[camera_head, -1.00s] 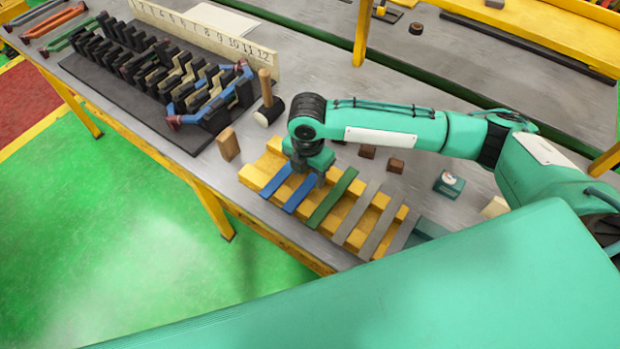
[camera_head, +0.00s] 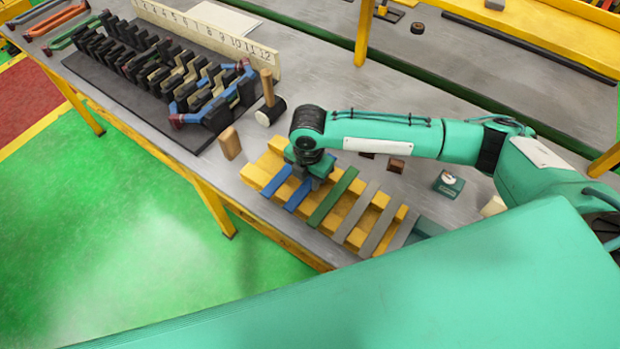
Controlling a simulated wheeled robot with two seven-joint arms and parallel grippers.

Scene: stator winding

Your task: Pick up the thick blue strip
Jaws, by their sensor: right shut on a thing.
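Two blue strips lie side by side across the yellow slatted rack on the bench: a left one (camera_head: 276,181) and a right one (camera_head: 296,198). I cannot tell from their looks which is thicker. My right gripper (camera_head: 311,181) points down over the rack and is shut on the right blue strip, near its upper end. The gripper hides that end. The strip still lies along the rack, and I see no clear gap below it. My left gripper is out of view.
A green strip (camera_head: 333,197) and grey strips (camera_head: 356,212) lie to the right on the yellow rack (camera_head: 256,173). A wooden block (camera_head: 230,143) and a mallet (camera_head: 268,102) stand to the left. The dark winding fixture (camera_head: 150,112) is further left.

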